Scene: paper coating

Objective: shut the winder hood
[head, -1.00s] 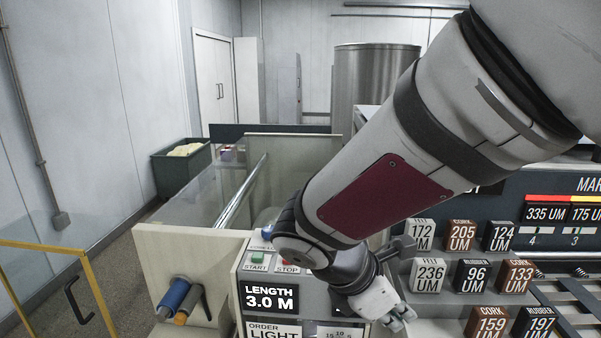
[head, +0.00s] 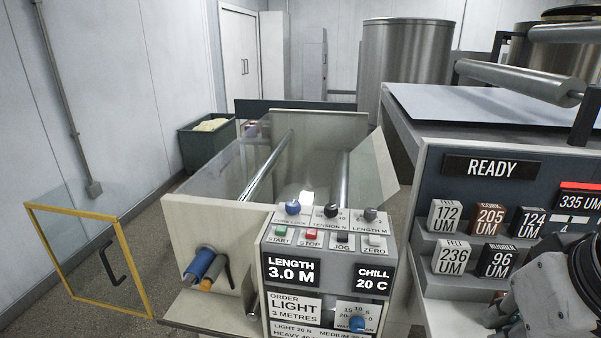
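The winder (head: 180,230) stands left of centre with clear side walls and metal rollers inside. A clear panel in a yellow frame (head: 136,263), which looks like the winder hood, hangs out to the left of the winder. It has a black handle (head: 113,262) and stands apart from the winder's top, so the top is open. My gripper (head: 505,314) is at the lower right, in front of the block rack and far from the hood. Its fingers are partly cut off by the frame edge, and their opening is unclear.
A control panel (head: 323,250) with buttons and knobs stands at the winder's front right. A rack (head: 440,205) of labelled blocks is to its right, under a READY display. A green bin (head: 196,143) stands behind on the left. Floor shows around the hood.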

